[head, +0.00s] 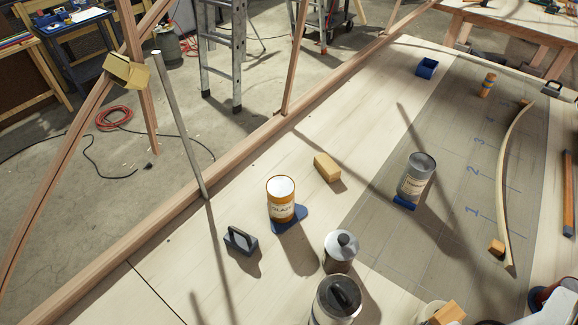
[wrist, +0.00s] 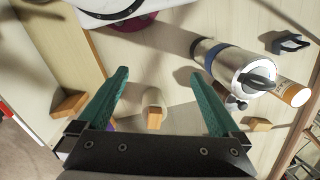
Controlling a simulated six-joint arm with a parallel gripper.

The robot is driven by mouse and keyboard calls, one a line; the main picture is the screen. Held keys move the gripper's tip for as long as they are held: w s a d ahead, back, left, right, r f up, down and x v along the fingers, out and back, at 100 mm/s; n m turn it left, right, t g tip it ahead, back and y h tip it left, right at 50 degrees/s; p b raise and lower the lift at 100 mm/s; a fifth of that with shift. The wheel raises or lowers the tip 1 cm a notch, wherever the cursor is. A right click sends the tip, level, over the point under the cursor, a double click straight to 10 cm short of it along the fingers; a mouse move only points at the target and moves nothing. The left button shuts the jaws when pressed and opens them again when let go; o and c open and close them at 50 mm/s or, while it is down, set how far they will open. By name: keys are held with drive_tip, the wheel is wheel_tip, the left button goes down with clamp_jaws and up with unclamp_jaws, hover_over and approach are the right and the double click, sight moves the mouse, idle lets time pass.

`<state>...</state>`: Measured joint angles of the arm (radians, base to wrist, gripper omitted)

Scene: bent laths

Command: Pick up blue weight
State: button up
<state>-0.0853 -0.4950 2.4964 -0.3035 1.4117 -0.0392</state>
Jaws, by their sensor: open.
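A dark blue weight with an arched grip (head: 240,240) stands on the pale boards in the head view, left of the orange-and-white glaze can (head: 282,203). In the wrist view the weight (wrist: 288,43) is at the upper right, beyond the silver canister. My gripper (wrist: 158,75) shows in the wrist view with its teal fingers wide apart. Nothing is held between them, and the weight lies well off to their right. I cannot make out my gripper clearly in the head view.
A dark-lidded canister (head: 336,300) and a knobbed grey pot (head: 341,248) stand near the weight. A wooden block (head: 327,167), a grey tin (head: 416,178), a blue open box (head: 427,68) and a bent lath (head: 507,170) lie farther off. A long timber rail (head: 240,170) borders the boards.

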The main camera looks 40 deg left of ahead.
drive_tip(key=w+a+r+n+h, duration=0.3)
drive_tip(key=w+a+n+h, duration=0.1)
drive_tip(key=w+n, duration=0.4)
drive_tip(key=w+a+n+t+h, duration=0.35)
drive_tip(key=a+n+t, duration=0.25)
drive_tip(key=a+n, duration=0.65)
drive_tip(key=n+t+y, duration=0.8)
drive_tip(key=n, duration=1.3)
approach(239, 233)
drive_tip(key=x, duration=0.7)
drive_tip(key=f+x, duration=0.1)
drive_tip(key=x, duration=0.3)
drive_tip(key=shift+s+a+f, duration=0.1)
drive_tip(key=shift+s+a, duration=0.05)
drive_tip(key=shift+s, duration=0.1)
clamp_jaws()
